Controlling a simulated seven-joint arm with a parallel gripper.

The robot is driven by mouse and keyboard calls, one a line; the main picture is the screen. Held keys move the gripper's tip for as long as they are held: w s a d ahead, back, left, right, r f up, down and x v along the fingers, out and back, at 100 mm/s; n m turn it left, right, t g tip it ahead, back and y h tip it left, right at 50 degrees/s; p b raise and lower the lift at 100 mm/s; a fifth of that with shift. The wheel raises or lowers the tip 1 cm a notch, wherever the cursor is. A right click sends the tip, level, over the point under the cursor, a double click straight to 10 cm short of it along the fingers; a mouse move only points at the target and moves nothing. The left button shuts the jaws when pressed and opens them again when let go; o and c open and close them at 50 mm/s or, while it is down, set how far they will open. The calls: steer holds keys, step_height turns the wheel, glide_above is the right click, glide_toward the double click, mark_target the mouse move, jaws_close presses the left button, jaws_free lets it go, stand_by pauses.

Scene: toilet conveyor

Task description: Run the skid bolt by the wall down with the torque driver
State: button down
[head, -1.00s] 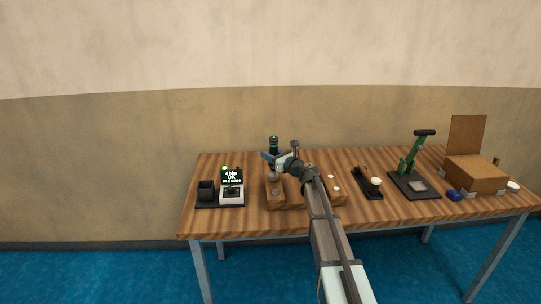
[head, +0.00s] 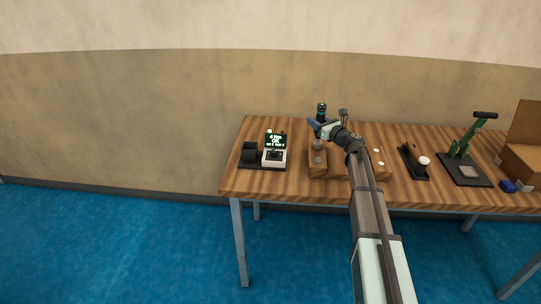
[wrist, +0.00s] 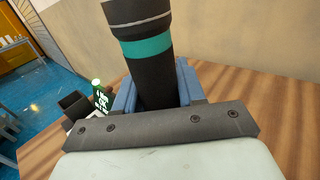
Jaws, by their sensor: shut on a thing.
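My gripper (head: 317,128) is shut on the torque driver (head: 321,110), a black upright cylinder with a teal band. The driver also fills the middle of the wrist view (wrist: 150,50), between blue fingers. It stands over the left, wall-side part of the wooden skid (head: 318,172). A grey rounded piece (head: 318,144) shows just below my gripper; I cannot tell whether it is the wall-side bolt or the driver's end. A nearer grey bolt (head: 317,160) sits on the same beam. My arm hides the skid's middle.
Left of the skid, a tray holds a black cup (head: 249,152) and a controller with a lit screen (head: 275,140) reading "4 Nm OK". To the right stand a black holder with a white knob (head: 424,161), a green lever press (head: 467,150) and a cardboard box (head: 525,150).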

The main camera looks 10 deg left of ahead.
mark_target(318, 110)
steer(key=shift+r, duration=0.25)
steer(key=shift+r, duration=2.3)
